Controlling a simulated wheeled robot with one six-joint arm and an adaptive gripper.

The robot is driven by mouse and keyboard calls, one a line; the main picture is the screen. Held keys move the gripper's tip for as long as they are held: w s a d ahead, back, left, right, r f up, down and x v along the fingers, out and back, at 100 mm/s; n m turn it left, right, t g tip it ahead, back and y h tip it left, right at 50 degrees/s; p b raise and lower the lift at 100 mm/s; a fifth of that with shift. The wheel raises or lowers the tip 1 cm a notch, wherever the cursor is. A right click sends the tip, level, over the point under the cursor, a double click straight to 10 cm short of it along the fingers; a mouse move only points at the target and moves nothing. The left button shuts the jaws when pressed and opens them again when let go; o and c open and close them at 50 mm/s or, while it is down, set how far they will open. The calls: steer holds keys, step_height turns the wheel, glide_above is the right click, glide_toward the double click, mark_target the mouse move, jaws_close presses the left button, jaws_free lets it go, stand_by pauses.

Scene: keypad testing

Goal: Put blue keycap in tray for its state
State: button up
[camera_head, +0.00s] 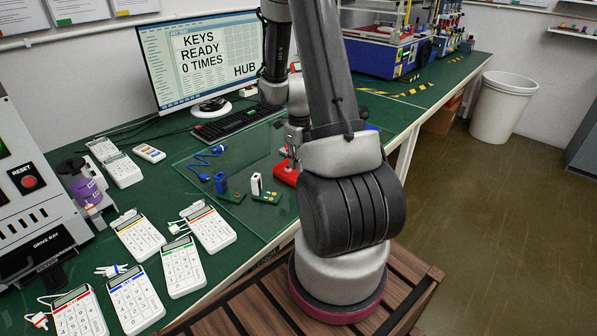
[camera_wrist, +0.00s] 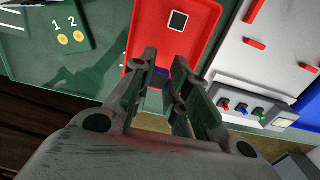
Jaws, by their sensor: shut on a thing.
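My gripper shows in the wrist view (camera_wrist: 164,66) with its fingers over the near part of the red tray. It is shut on a small blue piece (camera_wrist: 161,73), which I take for the blue keycap; only a sliver shows between the fingers. The red tray (camera_wrist: 145,38) has a dark square with a pale border on its floor. In the head view my gripper (camera_head: 291,148) is just above the red tray (camera_head: 284,176), and my arm hides part of both. The monitor (camera_head: 205,60) reads "KEYS READY 0 TIMES" and "HUB".
Several white keypads (camera_head: 183,266) lie on the green bench at left. A blue block (camera_head: 221,183) and a white block (camera_head: 256,184) stand near small green boards. In the wrist view, a pale panel (camera_wrist: 258,60) with red bars lies right of the tray, beside a switch box (camera_wrist: 243,103).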

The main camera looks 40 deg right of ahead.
steer(key=shift+f, duration=1.85)
steer(key=shift+f, duration=0.15)
steer(key=o, duration=0.7)
